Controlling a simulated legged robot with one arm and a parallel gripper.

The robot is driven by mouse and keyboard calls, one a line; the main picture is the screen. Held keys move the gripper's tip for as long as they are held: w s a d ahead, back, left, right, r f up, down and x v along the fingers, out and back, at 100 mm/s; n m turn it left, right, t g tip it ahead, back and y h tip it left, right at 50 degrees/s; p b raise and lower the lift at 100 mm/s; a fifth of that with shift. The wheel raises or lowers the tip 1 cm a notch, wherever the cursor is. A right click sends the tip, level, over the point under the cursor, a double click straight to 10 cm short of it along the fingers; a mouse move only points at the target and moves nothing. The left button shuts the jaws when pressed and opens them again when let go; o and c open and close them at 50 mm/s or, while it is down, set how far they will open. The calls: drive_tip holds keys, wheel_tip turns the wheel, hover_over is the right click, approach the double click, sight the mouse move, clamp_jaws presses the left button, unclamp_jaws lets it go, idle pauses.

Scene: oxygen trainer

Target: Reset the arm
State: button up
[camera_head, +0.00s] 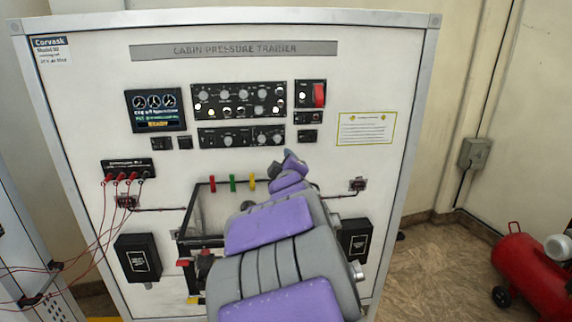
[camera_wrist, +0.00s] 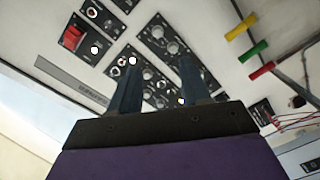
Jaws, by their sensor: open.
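My arm, grey with purple panels, reaches from the bottom of the head view toward the white cabin pressure trainer panel (camera_head: 90,80). My gripper (camera_head: 288,158) is at its far end, in front of the panel below the black knob modules (camera_head: 240,100). In the wrist view my gripper (camera_wrist: 160,85) shows two dark fingers standing apart with nothing between them. Beyond them are the knob modules (camera_wrist: 165,40) and a red switch (camera_wrist: 73,38). The red switch also shows in the head view (camera_head: 319,94). Whether the fingers touch the panel cannot be told.
Red, green and yellow handles (camera_head: 232,183) stick out above a dark frame (camera_head: 188,215), partly hidden by my arm. Red cables (camera_head: 100,225) hang at the left. A red tank (camera_head: 530,272) stands on the floor at the right. Floor between it and the panel is clear.

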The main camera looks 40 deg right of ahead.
drive_tip(key=shift+s+a, duration=0.3)
drive_tip(key=shift+s, duration=0.3)
drive_tip(key=shift+d, duration=0.1)
